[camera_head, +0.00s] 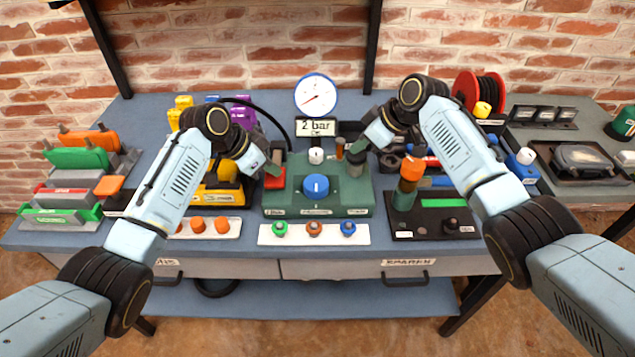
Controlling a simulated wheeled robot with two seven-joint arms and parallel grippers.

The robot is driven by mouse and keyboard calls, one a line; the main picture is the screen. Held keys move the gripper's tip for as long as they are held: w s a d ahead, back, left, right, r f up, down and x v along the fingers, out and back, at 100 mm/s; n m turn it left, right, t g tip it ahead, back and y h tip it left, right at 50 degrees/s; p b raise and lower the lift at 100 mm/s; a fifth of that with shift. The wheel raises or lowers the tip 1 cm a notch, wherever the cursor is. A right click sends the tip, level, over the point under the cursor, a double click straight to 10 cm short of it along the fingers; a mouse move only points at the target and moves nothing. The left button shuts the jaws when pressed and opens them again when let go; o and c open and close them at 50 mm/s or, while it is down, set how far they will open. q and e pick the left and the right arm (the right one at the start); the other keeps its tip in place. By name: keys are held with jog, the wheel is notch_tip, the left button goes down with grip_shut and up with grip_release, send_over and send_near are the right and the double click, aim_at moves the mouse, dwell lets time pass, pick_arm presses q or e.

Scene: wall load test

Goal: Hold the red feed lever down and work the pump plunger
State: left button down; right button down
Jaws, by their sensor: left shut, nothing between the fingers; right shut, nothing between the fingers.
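The green pump unit (290,196) stands in the middle of the bench and has a blue knob (316,186) on top. The red feed lever (276,182) is at its left side. My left gripper (271,169) is shut right at the red lever, over it; I cannot tell whether it touches or how far down the lever is. A dark grey cylinder (355,168), probably the pump plunger, stands at the unit's back right. My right gripper (354,152) is shut at the top of this cylinder, with nothing between its fingers; contact is unclear. Both grippers are small and partly hidden.
A round white gauge (316,95) with a red needle stands behind, above a "2 bar" sign (315,127). A white strip (300,235) with three coloured buttons lies in front. Orange-topped green bottle (408,185) stands right. Racks (75,185) and bins crowd the left.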

jog(key=shift+r, duration=2.15)
jog(key=shift+r, duration=0.1)
notch_tip(320, 180, up, 6)
jog(key=shift+f, duration=0.1)
